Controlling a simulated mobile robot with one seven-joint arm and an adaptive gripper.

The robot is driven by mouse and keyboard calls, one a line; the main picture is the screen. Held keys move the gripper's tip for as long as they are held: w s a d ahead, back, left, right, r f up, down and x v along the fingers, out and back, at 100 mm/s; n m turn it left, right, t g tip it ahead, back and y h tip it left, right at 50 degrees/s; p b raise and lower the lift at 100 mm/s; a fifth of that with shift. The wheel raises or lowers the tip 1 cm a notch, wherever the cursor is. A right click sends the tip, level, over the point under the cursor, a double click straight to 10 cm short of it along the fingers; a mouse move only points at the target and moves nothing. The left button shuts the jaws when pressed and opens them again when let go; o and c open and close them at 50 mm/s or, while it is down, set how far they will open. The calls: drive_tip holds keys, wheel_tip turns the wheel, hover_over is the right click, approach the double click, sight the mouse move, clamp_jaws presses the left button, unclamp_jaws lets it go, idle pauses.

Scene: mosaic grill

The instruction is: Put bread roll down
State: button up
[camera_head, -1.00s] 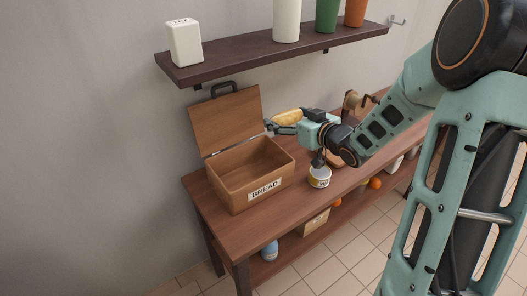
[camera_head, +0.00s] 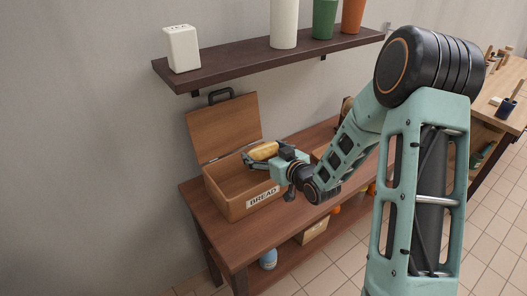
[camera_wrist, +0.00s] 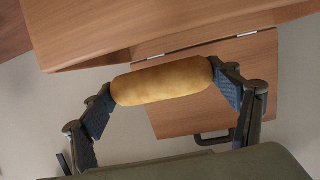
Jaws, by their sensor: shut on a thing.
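The golden-brown bread roll (camera_head: 264,151) is held at the opening of the wooden bread box. It also shows in the wrist view (camera_wrist: 162,82), pinched end to end between the two fingers. My gripper (camera_head: 262,157) is shut on the roll, and it also shows in the wrist view (camera_wrist: 162,88). The bread box (camera_head: 226,206), marked BREAD, stands on the left of the table with its lid (camera_head: 222,128) raised against the wall. The roll appears above the box's right part; its exact height over the rim is hard to tell. The box floor is mostly hidden.
The brown table (camera_head: 215,234) has a lower shelf with a blue-white container (camera_head: 268,259) and a light box (camera_head: 313,229). A wall shelf (camera_head: 240,68) above holds a white shaker (camera_head: 183,49) and several tall vessels. My arm hides the table's right part.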

drive_tip(key=shift+f, duration=0.1)
drive_tip(key=shift+f+b, duration=0.3)
drive_tip(key=shift+b, duration=0.25)
drive_tip(key=shift+f, duration=0.2)
drive_tip(key=o, duration=1.1)
drive_tip(key=shift+o, duration=0.2)
drive_tip(key=shift+r, duration=0.1)
drive_tip(key=shift+r+p, duration=0.85)
drive_tip(key=shift+p, duration=0.05)
drive_tip(key=v, duration=1.1)
drive_tip(key=shift+s+d+b, duration=0.3)
drive_tip(key=shift+s+b, duration=0.1)
